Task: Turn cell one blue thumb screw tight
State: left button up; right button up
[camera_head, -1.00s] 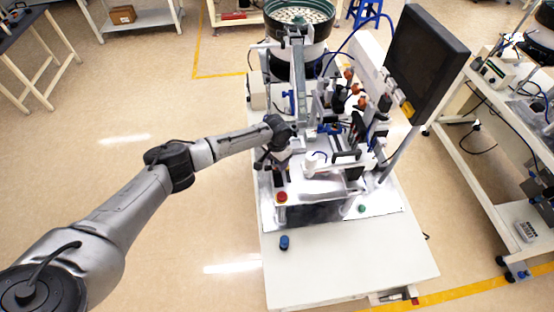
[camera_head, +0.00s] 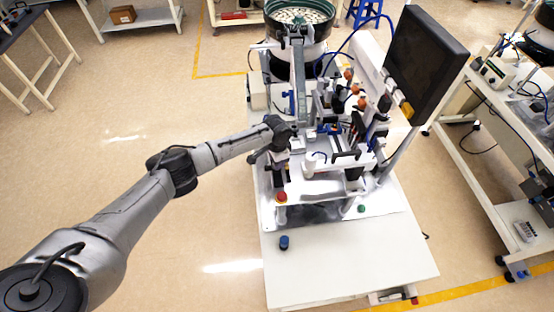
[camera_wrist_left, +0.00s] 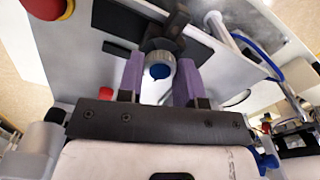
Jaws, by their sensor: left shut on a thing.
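In the head view my left gripper (camera_head: 277,158) is at the left side of the feeder cell, above the white machine plate. The arm's wrist hides the screw there. My right gripper is in neither view.
A red button (camera_head: 282,197) stands near the gripper at the plate's front left; it also shows in the wrist view (camera_wrist_left: 45,8). A dark blue knob (camera_head: 284,242) sits on the clear front of the white table (camera_head: 350,265). A monitor (camera_head: 426,62) stands at the right.

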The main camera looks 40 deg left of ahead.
pick_arm(q)
jog(key=shift+m, duration=0.3)
jog(key=o, duration=0.9)
jog(key=shift+r+b, duration=0.8)
jog(key=shift+r, duration=6.15)
